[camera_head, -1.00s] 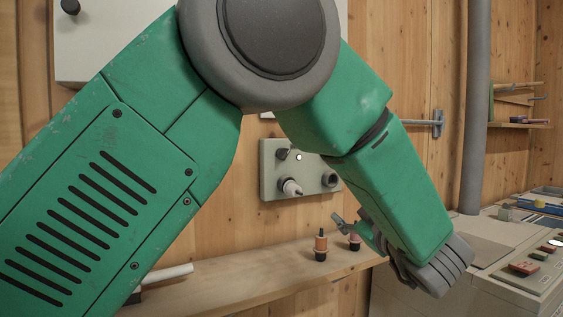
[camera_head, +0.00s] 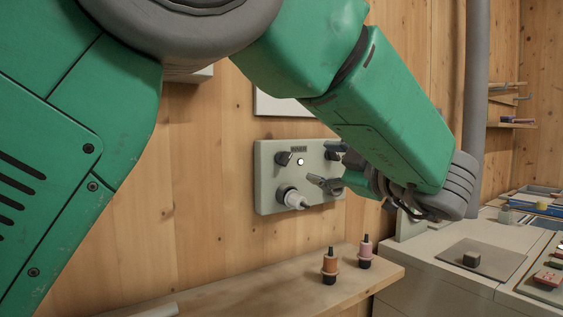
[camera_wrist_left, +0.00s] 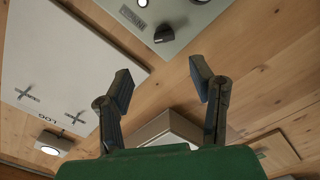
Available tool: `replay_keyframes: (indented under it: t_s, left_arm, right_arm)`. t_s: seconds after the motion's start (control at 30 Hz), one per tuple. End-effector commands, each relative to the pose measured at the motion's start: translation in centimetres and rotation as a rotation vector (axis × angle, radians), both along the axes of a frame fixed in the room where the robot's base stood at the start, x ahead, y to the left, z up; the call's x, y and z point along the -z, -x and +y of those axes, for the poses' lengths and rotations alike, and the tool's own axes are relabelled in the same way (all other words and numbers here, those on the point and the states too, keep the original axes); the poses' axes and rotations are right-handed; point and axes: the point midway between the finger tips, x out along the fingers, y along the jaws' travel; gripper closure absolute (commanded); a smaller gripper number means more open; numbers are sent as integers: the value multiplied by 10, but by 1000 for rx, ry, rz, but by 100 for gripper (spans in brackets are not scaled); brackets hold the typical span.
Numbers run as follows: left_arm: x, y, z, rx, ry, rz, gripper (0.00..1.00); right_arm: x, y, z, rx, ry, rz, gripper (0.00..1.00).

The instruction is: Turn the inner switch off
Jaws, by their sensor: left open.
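A grey control panel (camera_head: 265,180) is fixed to the wooden wall. It has a black rotary switch (camera_head: 283,158) at top left, a round white light (camera_head: 300,161) beside it and a pale plug-like part (camera_head: 293,198) at lower left. My left gripper (camera_head: 330,168) is open in front of the panel's right side and hides part of it. In the left wrist view, the open, empty fingers (camera_wrist_left: 163,80) stand apart below the panel (camera_wrist_left: 190,15). One black switch (camera_wrist_left: 163,34) shows above the gap, apart from the fingers. My right gripper is not in view.
A wooden shelf (camera_head: 235,295) below the panel holds an orange bottle (camera_head: 330,265) and a pink bottle (camera_head: 365,252). A pale counter (camera_head: 430,285) stands at right, near a grey vertical pipe (camera_head: 477,90). A white board (camera_wrist_left: 65,60) shows in the left wrist view.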

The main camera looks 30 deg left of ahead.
Motion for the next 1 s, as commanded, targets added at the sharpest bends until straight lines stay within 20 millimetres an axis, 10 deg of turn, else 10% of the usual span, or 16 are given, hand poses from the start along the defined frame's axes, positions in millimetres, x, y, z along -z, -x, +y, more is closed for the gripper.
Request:
replay_keyframes:
  t_s: [0.4,0.93,1.0]
  left_arm:
    - [11,-33,115,-5,32,3,50]
    - [6,-42,125,-3,20,1,50]
    - [7,-42,128,-4,22,1,67]
  right_arm:
    - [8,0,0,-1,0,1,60]
    - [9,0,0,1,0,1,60]
    - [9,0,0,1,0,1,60]
